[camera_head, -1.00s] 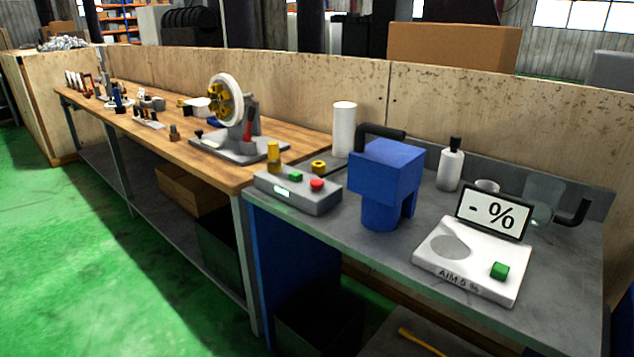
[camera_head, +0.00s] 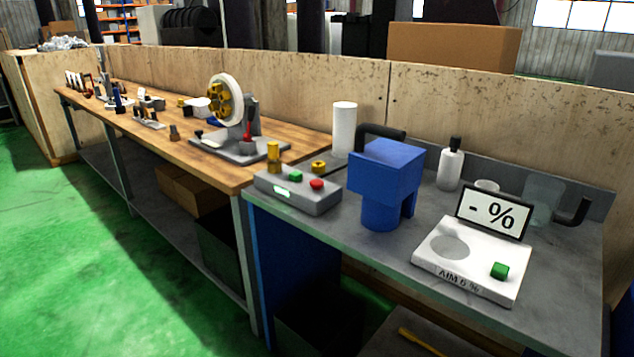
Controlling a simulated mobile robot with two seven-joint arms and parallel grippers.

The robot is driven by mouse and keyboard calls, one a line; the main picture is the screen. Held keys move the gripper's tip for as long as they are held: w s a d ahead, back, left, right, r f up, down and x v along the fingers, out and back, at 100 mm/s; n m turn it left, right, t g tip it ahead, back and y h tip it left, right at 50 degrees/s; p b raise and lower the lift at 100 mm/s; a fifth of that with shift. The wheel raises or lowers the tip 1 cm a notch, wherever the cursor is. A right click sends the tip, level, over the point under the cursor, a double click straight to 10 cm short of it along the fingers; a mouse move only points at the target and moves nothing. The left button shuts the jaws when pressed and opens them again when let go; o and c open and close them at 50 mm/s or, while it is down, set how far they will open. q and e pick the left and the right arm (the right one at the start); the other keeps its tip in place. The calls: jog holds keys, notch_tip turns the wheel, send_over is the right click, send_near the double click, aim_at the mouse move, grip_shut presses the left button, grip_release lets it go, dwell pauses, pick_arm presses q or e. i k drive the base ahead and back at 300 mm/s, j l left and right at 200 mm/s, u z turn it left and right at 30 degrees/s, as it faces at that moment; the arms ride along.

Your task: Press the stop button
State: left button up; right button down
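A grey control box (camera_head: 297,193) sits at the left front corner of the grey bench. On its top are a red button (camera_head: 317,184), a green button (camera_head: 295,176) and a yellow knob (camera_head: 273,157). A small lit display (camera_head: 281,191) is on its front. The red button looks like the stop button; I can read no label on it. Neither of my grippers shows in the head view.
A blue machine (camera_head: 385,180) stands right of the box, with a white cylinder (camera_head: 344,130) behind. A wooden bench (camera_head: 170,141) carries a wheel fixture (camera_head: 228,100). Green floor in front is free.

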aim_at(316, 184)
jog(key=i+j, duration=0.25)
jog(key=i+j+z, duration=0.15)
jog(key=j, duration=0.3)
jog(key=i+j, duration=0.35)
jog(key=i+j+z, duration=0.15)
jog(key=j, duration=0.25)
jog(key=i+j, duration=0.3)
jog(key=i+j+z, duration=0.15)
jog(key=j, duration=0.35)
jog(key=i, duration=0.05)
